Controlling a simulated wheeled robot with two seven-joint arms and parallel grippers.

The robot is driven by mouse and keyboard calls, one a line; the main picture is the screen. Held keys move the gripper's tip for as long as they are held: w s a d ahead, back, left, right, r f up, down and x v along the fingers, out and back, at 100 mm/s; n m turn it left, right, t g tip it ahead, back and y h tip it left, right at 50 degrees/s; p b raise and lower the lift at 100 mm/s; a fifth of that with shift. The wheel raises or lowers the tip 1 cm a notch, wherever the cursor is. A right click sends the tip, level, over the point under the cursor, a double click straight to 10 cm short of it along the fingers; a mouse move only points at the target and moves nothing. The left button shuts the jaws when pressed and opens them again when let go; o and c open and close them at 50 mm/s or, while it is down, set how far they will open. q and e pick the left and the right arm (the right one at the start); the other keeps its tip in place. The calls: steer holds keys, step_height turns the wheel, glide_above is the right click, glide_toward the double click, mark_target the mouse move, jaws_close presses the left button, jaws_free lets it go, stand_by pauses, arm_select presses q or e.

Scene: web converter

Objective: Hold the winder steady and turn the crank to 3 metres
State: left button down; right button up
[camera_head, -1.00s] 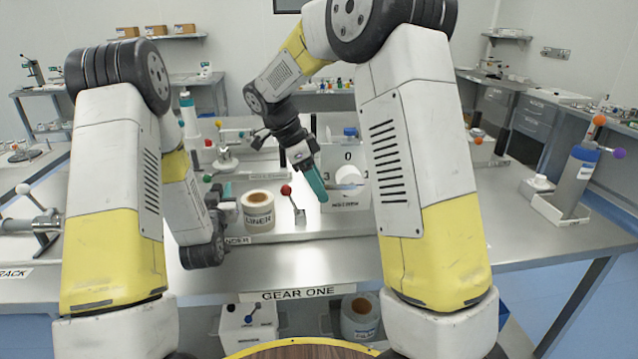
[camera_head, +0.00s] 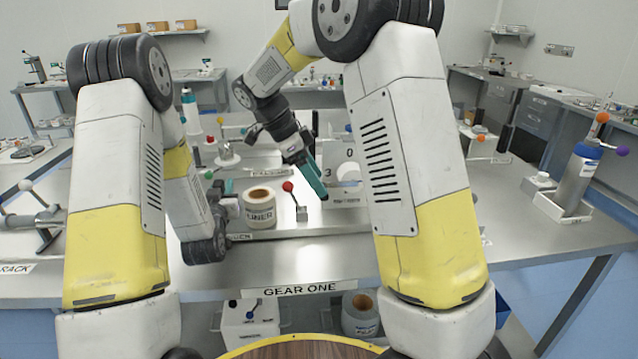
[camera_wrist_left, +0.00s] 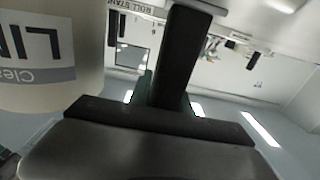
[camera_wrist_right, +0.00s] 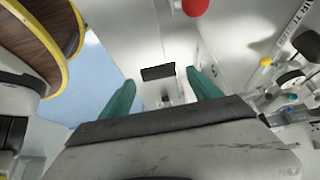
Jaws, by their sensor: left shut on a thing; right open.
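The winder stands on the bench in the head view, with a white roll marked LINER (camera_head: 258,210), a red-knobbed crank (camera_head: 288,187) and a white dial panel (camera_head: 347,160) showing 0 and 3. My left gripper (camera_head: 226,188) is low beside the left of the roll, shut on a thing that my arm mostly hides. In the left wrist view a dark upright bar (camera_wrist_left: 175,55) stands in front of the teal fingers, with the roll (camera_wrist_left: 45,65) at left. My right gripper (camera_head: 314,178) is open and empty, just right of the crank. The red knob (camera_wrist_right: 195,6) shows beyond its fingers.
A grey cylinder with orange and purple knobs (camera_head: 580,182) stands in a tray at right. A white-knobbed device (camera_head: 38,222) is at left.

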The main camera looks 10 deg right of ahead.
arm_select(q)
steer(key=shift+r, duration=0.15)
arm_select(e)
steer(key=v, duration=1)
arm_select(q)
steer(key=shift+r, duration=0.3)
steer(key=c, duration=1.1)
jaws_free()
arm_select(e)
steer(key=shift+a, duration=0.1)
arm_select(q)
steer(key=shift+f, duration=0.1)
step_height(320, 180, up, 10)
steer(key=shift+r, duration=0.1)
arm_select(e)
steer(key=shift+s, duration=0.1)
